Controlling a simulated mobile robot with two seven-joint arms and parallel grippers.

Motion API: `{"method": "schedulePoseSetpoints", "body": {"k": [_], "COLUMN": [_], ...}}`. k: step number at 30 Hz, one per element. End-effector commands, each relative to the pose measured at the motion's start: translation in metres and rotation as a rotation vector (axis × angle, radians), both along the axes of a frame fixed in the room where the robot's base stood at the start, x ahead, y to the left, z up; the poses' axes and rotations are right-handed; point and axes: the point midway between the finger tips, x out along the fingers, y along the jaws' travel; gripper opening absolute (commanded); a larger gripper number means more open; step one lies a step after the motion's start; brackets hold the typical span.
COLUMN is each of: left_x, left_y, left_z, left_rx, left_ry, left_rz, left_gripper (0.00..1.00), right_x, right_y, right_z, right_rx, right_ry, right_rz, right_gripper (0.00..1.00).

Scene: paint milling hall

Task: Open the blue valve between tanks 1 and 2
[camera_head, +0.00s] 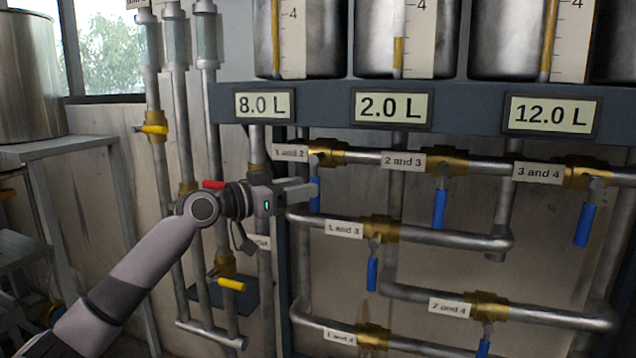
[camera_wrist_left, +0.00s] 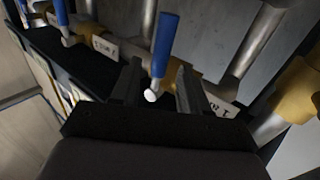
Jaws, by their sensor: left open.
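The blue valve handle (camera_head: 316,194) under the label "1 and 2" (camera_head: 290,152) hangs straight down, crosswise to its horizontal pipe. Its brass body (camera_head: 327,152) sits at the left end of the upper pipe. My left gripper (camera_head: 314,190) reaches in from the left at the handle's height, and its fingers overlap the handle there. In the left wrist view the gripper (camera_wrist_left: 160,70) is open, with the blue handle (camera_wrist_left: 165,42) showing between its two fingers. I cannot tell whether either finger touches it. My right gripper is not in view.
Similar blue handles hang at "2 and 3" (camera_head: 440,208), "3 and 4" (camera_head: 585,225) and "1 and 3" (camera_head: 373,274). A red handle (camera_head: 213,184) and a yellow handle (camera_head: 231,284) are close to my left arm. Steel tanks (camera_head: 405,45) stand above.

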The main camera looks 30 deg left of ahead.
Motion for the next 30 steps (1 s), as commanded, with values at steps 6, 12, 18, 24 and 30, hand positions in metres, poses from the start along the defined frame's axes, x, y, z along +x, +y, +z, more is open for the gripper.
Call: {"method": "schedulePoseSetpoints", "body": {"k": [6,12,18,24,30], "left_x": [0.027,0.039,0.040,0.040,0.040], "left_y": [-0.010,-0.014,-0.015,-0.015,-0.015], "left_z": [0.002,0.000,-0.001,-0.001,-0.001], "left_rx": [-0.003,-0.001,0.001,0.000,-0.001], "left_ry": [-0.001,0.001,0.001,0.001,0.001], "left_rz": [0.000,0.000,0.000,0.000,0.000], "left_gripper": [0.45,0.45,0.45,0.09,0.00], "right_x": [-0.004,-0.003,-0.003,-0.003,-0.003], "right_y": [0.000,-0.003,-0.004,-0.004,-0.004], "right_z": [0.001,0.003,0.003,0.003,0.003], "right_rx": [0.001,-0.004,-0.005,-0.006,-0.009], "right_ry": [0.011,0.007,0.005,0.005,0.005], "right_rz": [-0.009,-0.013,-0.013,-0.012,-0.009], "right_gripper": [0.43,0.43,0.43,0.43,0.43]}}
